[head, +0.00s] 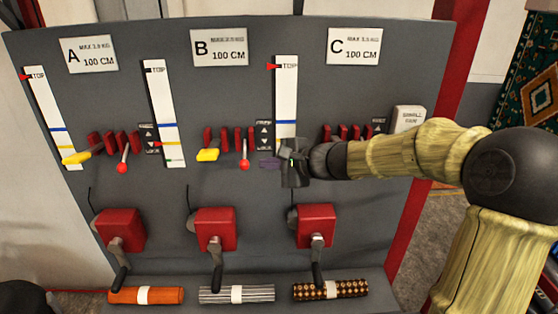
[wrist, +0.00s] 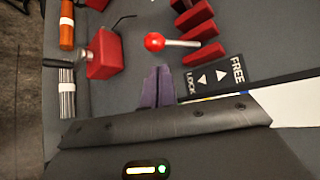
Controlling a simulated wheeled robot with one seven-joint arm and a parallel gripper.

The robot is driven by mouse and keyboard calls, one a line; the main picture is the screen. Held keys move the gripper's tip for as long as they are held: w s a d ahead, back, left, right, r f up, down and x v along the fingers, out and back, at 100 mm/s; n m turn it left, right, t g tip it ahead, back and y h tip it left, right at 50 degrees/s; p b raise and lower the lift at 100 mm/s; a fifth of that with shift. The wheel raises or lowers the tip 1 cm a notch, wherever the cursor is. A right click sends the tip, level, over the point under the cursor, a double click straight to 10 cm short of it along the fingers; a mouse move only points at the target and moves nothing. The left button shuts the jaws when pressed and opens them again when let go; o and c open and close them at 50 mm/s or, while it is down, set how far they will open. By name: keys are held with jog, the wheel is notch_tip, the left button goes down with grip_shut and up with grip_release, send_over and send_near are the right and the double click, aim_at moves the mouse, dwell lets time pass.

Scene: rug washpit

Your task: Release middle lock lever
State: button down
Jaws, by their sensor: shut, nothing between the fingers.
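The middle lock lever is a red ball knob (head: 244,165) on a thin pale rod, under the sign B. It points down, at the LOCK end of its FREE/LOCK label (head: 264,136). The knob (wrist: 154,41) also shows in the wrist view, with its rod running right and the label (wrist: 214,77) beside it. My gripper (head: 268,163) is shut and empty, just right of the knob and below the label. Its purple fingertips (wrist: 157,85) appear apart from the knob in the wrist view. My gripper's dark body and wrist hide part of station C, and no lever shows there.
Red fins (head: 230,139) and a yellow pointer (head: 208,155) lie left of the lever. A red crank box (head: 215,228) is below. Station A's red knob (head: 122,168) is further left. A white scale strip (head: 286,95) rises above my gripper.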

aim_at(244, 154)
jog(key=x, duration=0.4)
jog(key=shift+w+a+f+p, duration=0.1)
jog(key=shift+w+a+p, duration=0.1)
jog(key=shift+a+p, duration=0.1)
jog(key=shift+d, duration=0.15)
